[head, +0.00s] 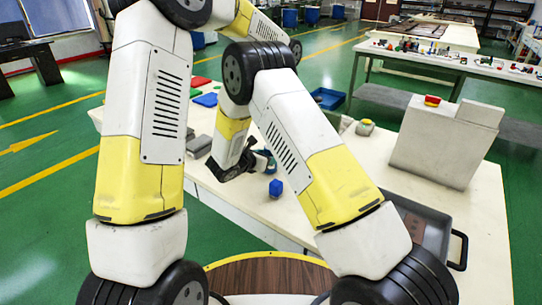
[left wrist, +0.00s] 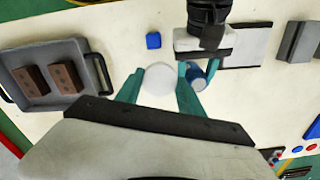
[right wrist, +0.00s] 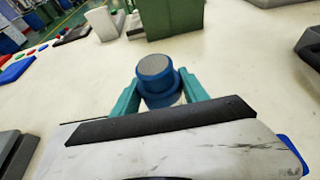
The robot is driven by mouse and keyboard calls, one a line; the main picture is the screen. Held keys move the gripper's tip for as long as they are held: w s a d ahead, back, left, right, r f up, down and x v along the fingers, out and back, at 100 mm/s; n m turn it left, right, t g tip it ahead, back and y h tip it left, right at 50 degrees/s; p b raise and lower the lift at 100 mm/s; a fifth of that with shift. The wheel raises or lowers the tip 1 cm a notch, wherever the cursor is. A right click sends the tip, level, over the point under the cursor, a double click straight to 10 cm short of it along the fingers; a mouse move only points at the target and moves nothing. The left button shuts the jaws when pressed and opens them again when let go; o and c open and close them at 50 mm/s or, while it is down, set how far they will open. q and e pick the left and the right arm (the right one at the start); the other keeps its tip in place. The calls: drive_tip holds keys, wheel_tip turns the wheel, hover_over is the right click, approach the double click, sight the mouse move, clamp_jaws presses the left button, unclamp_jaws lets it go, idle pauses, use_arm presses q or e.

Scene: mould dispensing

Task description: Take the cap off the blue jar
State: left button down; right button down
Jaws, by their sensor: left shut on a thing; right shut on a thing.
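The blue jar (right wrist: 155,68), round with a grey top face, stands between the teal fingers of my right gripper (right wrist: 158,84), which is shut on it. In the left wrist view the blue jar (left wrist: 198,76) shows just right of my left gripper (left wrist: 160,80). My left gripper is shut on a white round thing (left wrist: 159,78), seen face on; I cannot tell whether it is a cap. In the head view my right gripper (head: 240,168) is low over the table, and my left gripper is hidden behind the arms.
A small blue block (head: 276,188) lies near the jar. A grey tray (left wrist: 20,88) holds brown blocks. A grey box with a red button (head: 432,101) stands at the right of the table. A dark green box (right wrist: 170,18) stands beyond the jar. Pale tabletop between them is clear.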

drive_tip(key=shift+w+d+f, duration=0.1)
drive_tip(key=shift+d, duration=0.05)
drive_tip(key=shift+f, duration=0.15)
drive_tip(key=c, duration=0.6)
unclamp_jaws()
